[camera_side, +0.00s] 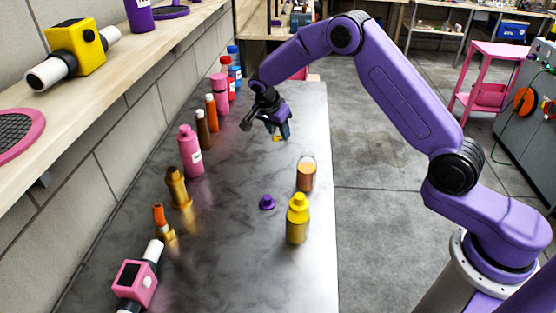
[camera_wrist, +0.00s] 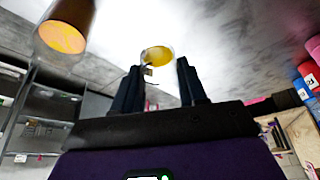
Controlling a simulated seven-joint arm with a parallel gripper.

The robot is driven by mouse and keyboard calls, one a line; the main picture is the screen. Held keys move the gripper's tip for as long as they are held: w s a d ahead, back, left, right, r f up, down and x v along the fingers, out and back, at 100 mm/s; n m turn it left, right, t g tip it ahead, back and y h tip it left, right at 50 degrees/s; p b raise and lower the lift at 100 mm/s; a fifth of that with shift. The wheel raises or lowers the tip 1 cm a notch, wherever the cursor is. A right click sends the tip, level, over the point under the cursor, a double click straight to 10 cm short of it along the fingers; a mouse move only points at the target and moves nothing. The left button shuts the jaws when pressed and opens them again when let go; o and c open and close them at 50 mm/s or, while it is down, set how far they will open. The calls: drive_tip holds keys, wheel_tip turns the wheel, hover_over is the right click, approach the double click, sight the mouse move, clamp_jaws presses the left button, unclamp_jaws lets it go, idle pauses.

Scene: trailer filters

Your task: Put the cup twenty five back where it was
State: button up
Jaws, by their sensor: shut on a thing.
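My gripper (camera_side: 284,131) is over the far part of the grey table, pointing down. It is shut on a small cup with yellow in it (camera_side: 277,138), mostly hidden by the fingers. In the wrist view the yellow of this cup (camera_wrist: 158,56) shows between my two fingertips (camera_wrist: 158,88), with a small tag whose marking I cannot read. I cannot tell whether the cup touches the table. A clear glass with orange-brown content (camera_side: 306,175) stands nearer on the right side of the table, and shows at upper left in the wrist view (camera_wrist: 62,38).
A yellow bottle (camera_side: 297,220) and a small purple piece (camera_side: 267,202) stand in front of the glass. A row of bottles, including a pink one (camera_side: 190,152), lines the left. A shelf (camera_side: 120,65) overhangs that side. The table's middle (camera_side: 240,160) is clear.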

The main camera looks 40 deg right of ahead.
drive_tip(key=w+f+n, duration=0.1)
drive_tip(key=f+n, duration=0.1)
drive_tip(key=f, duration=0.1)
drive_tip(key=w+d+f+n+t, duration=0.1)
drive_tip(key=f+n, duration=0.1)
drive_tip(key=f, duration=0.2)
drive_tip(key=w+d+f+n+t+y, duration=0.1)
drive_tip(key=f+n, duration=0.1)
drive_tip(key=f, duration=0.1)
drive_tip(key=shift+d+f, duration=0.25)
drive_tip(key=shift+f, duration=0.15)
drive_tip(key=shift+f, duration=0.1)
drive_tip(key=o, duration=1)
drive_tip(key=shift+o, duration=0.2)
drive_tip(key=v, duration=1.2)
drive_tip(key=shift+w, duration=0.1)
